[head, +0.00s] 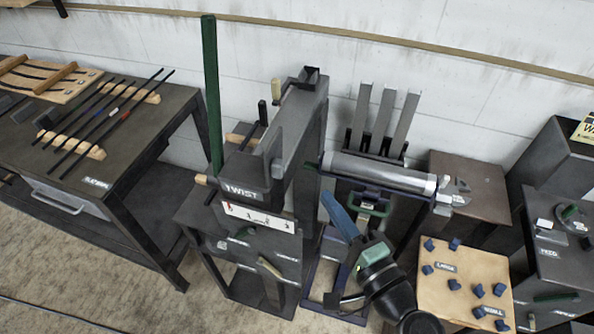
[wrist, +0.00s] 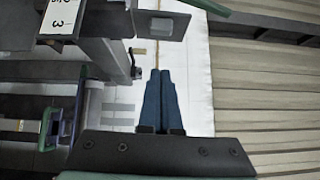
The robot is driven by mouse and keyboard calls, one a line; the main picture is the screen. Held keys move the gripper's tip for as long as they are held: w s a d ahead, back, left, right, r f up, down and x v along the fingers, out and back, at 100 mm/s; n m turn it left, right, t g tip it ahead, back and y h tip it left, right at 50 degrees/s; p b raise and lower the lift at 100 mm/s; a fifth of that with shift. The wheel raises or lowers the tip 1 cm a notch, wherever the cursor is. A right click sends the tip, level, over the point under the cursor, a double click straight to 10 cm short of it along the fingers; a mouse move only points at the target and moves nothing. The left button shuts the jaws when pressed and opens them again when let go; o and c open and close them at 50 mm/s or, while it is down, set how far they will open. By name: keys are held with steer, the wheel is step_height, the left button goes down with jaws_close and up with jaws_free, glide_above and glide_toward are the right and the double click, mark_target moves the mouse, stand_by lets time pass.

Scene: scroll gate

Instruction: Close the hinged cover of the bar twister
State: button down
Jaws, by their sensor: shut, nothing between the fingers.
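The bar twister (head: 240,190) is a dark grey machine with a TWIST label and a white scale plate (head: 256,217), standing at the centre of the head view. A long green upright panel (head: 212,95) rises at its left side; it looks like the hinged cover standing open, but its hinge is hidden. A green edge (wrist: 208,6) at the top of the wrist view may be the same panel. The numbered plate (wrist: 60,18) shows at upper left there. My gripper (head: 326,198) is shut and empty, right of the twister and apart from it. Its blue fingers (wrist: 165,72) lie together in the wrist view.
A bench (head: 180,100) with several thin bars on wooden racks stands at left. A machine with a silver cylinder (head: 380,170) is close behind my gripper. A wooden board with blue knobs (head: 465,285) lies at right.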

mark_target(280, 160)
steer(key=w+a+p, duration=0.2)
steer(key=w+a, duration=0.3)
steer(key=a, duration=0.1)
steer(key=shift+w+r+p, duration=0.15)
steer(key=shift+w+p, duration=0.1)
steer(key=shift+p, duration=0.15)
steer(key=shift+w+r, duration=0.1)
